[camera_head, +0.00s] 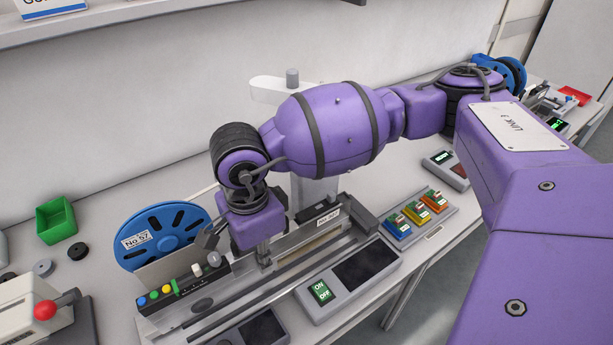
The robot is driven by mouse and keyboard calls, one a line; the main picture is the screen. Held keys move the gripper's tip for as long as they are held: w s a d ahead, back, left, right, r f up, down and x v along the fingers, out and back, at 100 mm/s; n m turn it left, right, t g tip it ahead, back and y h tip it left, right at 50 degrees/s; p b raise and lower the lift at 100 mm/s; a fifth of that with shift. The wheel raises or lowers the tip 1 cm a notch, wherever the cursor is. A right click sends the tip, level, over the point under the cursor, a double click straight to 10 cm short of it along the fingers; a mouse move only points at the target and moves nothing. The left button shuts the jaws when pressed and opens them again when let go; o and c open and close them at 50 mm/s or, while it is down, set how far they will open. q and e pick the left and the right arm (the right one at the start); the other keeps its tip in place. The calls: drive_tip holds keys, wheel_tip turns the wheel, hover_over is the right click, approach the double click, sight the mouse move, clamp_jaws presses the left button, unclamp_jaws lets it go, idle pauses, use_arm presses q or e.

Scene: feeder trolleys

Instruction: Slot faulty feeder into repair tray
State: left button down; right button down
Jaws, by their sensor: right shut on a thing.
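A feeder with a blue reel (165,232), labelled "No 57", lies along a long grey tray-like base (200,325) on the bench. Colored buttons (160,291) sit on a dark strip at the reel end. My right gripper (264,256) points down over the middle of this long assembly and is shut on a part of the feeder. The gripped part is small and mostly hidden by the fingers and wrist. I cannot tell how fully the feeder is seated in the base. My left gripper is not in view.
An ON/OFF panel (321,293) with a dark screen stands in front. Blue, yellow and orange units (415,213) sit to the right. A green bin (56,220), dark discs (78,251) and a red-knobbed device (45,311) are at left. A shelf (170,11) hangs above.

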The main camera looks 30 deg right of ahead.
drive_tip(key=shift+a+r, duration=0.15)
drive_tip(key=shift+a, duration=0.45)
drive_tip(key=c, duration=1.5)
unclamp_jaws()
drive_tip(key=shift+c, duration=0.2)
wheel_tip(320, 180, up, 12)
